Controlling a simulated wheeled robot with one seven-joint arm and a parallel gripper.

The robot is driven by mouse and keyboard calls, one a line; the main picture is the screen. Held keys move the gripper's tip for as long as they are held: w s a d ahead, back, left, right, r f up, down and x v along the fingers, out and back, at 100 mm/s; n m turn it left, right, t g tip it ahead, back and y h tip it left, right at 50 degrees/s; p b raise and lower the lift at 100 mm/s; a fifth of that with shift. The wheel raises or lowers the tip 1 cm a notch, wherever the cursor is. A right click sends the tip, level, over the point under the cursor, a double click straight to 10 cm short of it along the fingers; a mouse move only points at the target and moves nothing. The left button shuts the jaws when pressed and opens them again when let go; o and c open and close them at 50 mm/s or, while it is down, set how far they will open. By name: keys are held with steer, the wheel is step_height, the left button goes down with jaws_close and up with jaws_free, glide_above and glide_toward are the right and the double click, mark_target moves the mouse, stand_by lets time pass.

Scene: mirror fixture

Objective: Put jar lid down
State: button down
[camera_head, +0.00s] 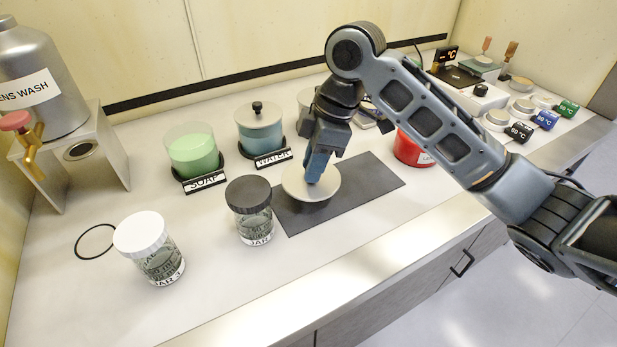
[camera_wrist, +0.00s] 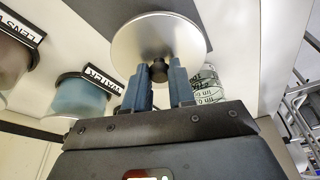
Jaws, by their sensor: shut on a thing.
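The lid (camera_head: 325,185) is a flat, pale metallic disc. It is level over the dark mat (camera_head: 375,180) on the counter, and I cannot tell whether it touches it. My gripper (camera_head: 314,176) points down and is shut on the lid's knob. In the wrist view the blue fingers (camera_wrist: 160,82) stand on both sides of the dark knob (camera_wrist: 158,70), with the lid (camera_wrist: 165,32) beyond them. The lid hides the part of the mat beneath it.
A dark-capped jar (camera_head: 250,205) stands just left of the mat, and a white-capped jar (camera_head: 145,245) farther left. Behind are an open soap container (camera_head: 193,155) and a lidded water container (camera_head: 259,130). A red container (camera_head: 408,150) stands behind the mat's right side. The mat's right part is clear.

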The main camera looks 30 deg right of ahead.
mark_target(325, 177)
steer(key=shift+w+a+f, duration=0.15)
steer(key=shift+a+f, duration=0.15)
steer(key=shift+a, duration=0.2)
steer(key=shift+f+p, duration=0.3)
steer(key=shift+f, duration=1.7)
steer(key=shift+f, duration=0.1)
steer(key=c, duration=0.9)
jaws_free()
steer(key=shift+c, duration=0.2)
steer(key=b+v, duration=0.1)
steer(key=v, duration=1.1)
